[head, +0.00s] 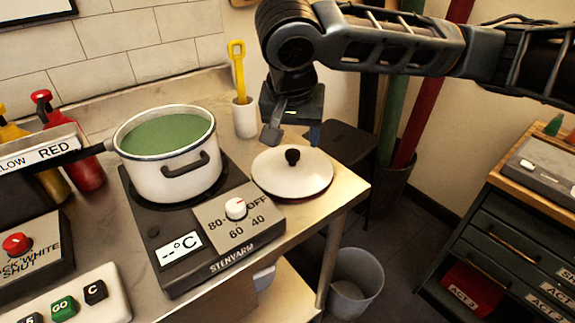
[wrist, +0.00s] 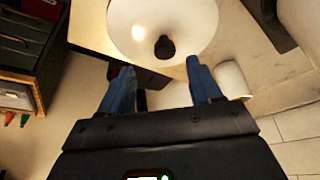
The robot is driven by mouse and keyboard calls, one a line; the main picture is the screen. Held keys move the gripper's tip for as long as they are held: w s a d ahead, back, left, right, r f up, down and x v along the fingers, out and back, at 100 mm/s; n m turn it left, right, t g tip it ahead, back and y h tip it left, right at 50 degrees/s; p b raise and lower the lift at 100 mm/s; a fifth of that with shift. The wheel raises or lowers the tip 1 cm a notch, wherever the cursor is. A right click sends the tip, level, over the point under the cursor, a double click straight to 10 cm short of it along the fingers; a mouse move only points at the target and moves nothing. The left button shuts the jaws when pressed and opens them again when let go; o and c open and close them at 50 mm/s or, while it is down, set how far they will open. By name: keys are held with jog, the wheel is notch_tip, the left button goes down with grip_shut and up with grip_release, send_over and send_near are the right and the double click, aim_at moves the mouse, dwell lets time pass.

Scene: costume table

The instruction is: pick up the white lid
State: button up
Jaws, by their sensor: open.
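The white lid (head: 292,178) lies on the right end of the metal table, with a black knob (head: 292,156) on top. It also shows at the top of the wrist view (wrist: 132,32), its knob (wrist: 165,47) ahead of the fingers. My gripper (head: 290,128) is above and just behind the lid in the head view, apart from it. In the wrist view my gripper (wrist: 158,85) has its two blue fingers spread wide with nothing between them. One finger is mostly hidden in the head view.
A white pot (head: 170,170) of green liquid stands on a hotplate (head: 195,255) left of the lid. A white cup (head: 245,118) with a yellow tool stands behind. A bin (head: 355,285) is on the floor, and a drawer cabinet (head: 500,215) stands at the right.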

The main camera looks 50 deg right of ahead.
aim_at(292, 154)
jog(key=x, duration=0.7)
jog(key=shift+w+a+f, duration=0.1)
jog(key=shift+w+f, duration=0.1)
jog(key=shift+w, duration=0.15)
jog(key=shift+c, duration=0.2)
grip_shut()
